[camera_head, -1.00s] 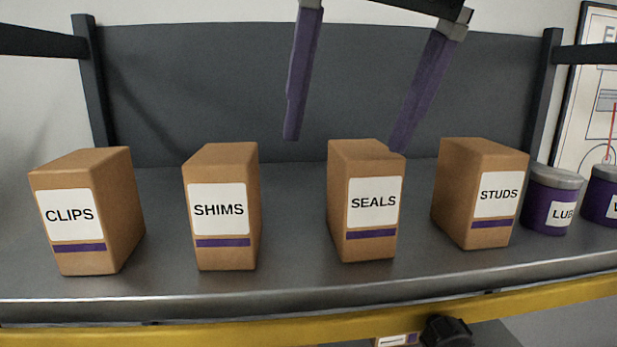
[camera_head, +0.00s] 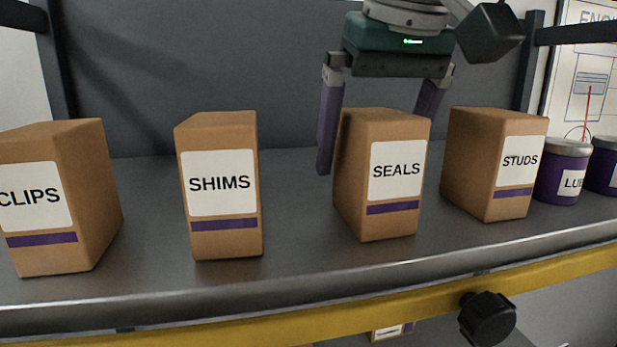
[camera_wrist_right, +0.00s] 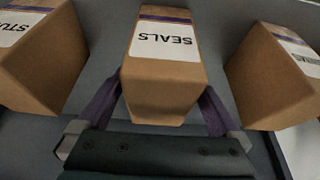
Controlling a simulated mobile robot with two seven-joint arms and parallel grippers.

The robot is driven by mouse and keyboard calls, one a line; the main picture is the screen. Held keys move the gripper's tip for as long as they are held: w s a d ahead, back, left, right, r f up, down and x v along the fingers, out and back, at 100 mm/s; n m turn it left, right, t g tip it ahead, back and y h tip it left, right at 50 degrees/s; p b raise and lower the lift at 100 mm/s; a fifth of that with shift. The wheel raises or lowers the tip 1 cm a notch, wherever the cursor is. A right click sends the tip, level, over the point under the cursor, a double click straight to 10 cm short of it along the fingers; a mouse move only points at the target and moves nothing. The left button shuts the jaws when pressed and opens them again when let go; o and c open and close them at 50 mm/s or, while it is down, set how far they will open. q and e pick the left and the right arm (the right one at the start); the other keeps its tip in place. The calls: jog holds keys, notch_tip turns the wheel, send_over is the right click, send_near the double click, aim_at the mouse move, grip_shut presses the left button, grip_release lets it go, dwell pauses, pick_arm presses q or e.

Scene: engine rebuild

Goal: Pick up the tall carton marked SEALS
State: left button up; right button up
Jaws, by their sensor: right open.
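The tall carton marked SEALS (camera_head: 396,178) is a brown box with a white label and purple stripe, upright on the grey shelf. It also shows in the right wrist view (camera_wrist_right: 165,75), upside down in the middle. My right gripper (camera_head: 374,140) is open behind the carton, with one purple finger beside its left side and the other partly hidden behind its right side. In the right wrist view the gripper's fingers (camera_wrist_right: 161,90) lie on both sides of the carton. I cannot tell whether they touch it. My left gripper is not in view.
The SHIMS carton (camera_head: 221,188) stands to the left, with the CLIPS carton (camera_head: 40,200) farther left. The STUDS carton (camera_head: 497,165) stands close on the right, then purple tins (camera_head: 563,172). A grey back panel (camera_head: 200,60) rises behind; a yellow rail (camera_head: 380,311) runs along the front.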

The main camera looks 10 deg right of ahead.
jog(key=shift+r, duration=0.1)
grip_shut()
dwell(0.8)
